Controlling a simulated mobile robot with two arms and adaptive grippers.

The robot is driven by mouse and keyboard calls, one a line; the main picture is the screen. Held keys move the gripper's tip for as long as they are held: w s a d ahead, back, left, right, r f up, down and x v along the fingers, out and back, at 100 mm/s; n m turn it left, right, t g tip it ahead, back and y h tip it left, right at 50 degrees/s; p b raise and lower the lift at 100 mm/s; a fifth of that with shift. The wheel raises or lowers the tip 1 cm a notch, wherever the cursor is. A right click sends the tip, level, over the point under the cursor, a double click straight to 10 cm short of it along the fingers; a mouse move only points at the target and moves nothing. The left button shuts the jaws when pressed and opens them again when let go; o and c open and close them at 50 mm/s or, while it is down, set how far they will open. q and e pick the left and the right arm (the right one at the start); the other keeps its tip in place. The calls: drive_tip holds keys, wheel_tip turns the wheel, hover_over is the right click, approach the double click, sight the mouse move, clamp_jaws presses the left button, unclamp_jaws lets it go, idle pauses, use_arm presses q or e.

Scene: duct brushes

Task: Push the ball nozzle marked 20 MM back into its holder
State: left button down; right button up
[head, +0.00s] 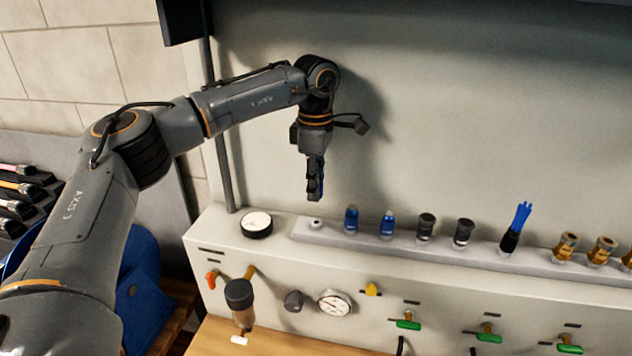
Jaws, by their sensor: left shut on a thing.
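My left gripper (314,194) points straight down in front of the grey back panel, above the left end of the nozzle rail (470,262). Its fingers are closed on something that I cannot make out. Below the fingertips, with a gap, a small pale round fitting (316,223) sits on the rail. To its right stand a blue nozzle (351,220), a second blue nozzle (387,224) and two black nozzles (426,227). No 20 MM marking is readable, so I cannot tell which is the ball nozzle. My right gripper is not in view.
A blue-tipped brush (516,226) and brass fittings (566,246) stand further right on the rail. A round gauge (256,224) lies left of it. The front panel carries a dial (334,303), a filter bowl (240,300) and green-handled valves (407,323).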

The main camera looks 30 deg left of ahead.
sight(316, 222)
use_arm(q)
drive_tip(key=shift+w+f+b, duration=0.2)
drive_tip(key=shift+f+b, duration=0.4)
drive_tip(key=shift+f, duration=0.35)
wheel_tip(316, 222, down, 2)
drive_tip(key=shift+s+f+b, duration=0.1)
drive_tip(key=shift+f+b, duration=0.05)
drive_tip(key=shift+b, duration=0.75)
drive_tip(key=shift+f+b, duration=0.55)
drive_tip(key=shift+f, duration=0.35)
drive_tip(key=shift+r+p, duration=0.1)
drive_tip(key=shift+p, duration=0.2)
drive_tip(key=shift+f+b, duration=0.3)
drive_tip(key=shift+f, duration=0.25)
drive_tip(key=c, duration=1)
unclamp_jaws()
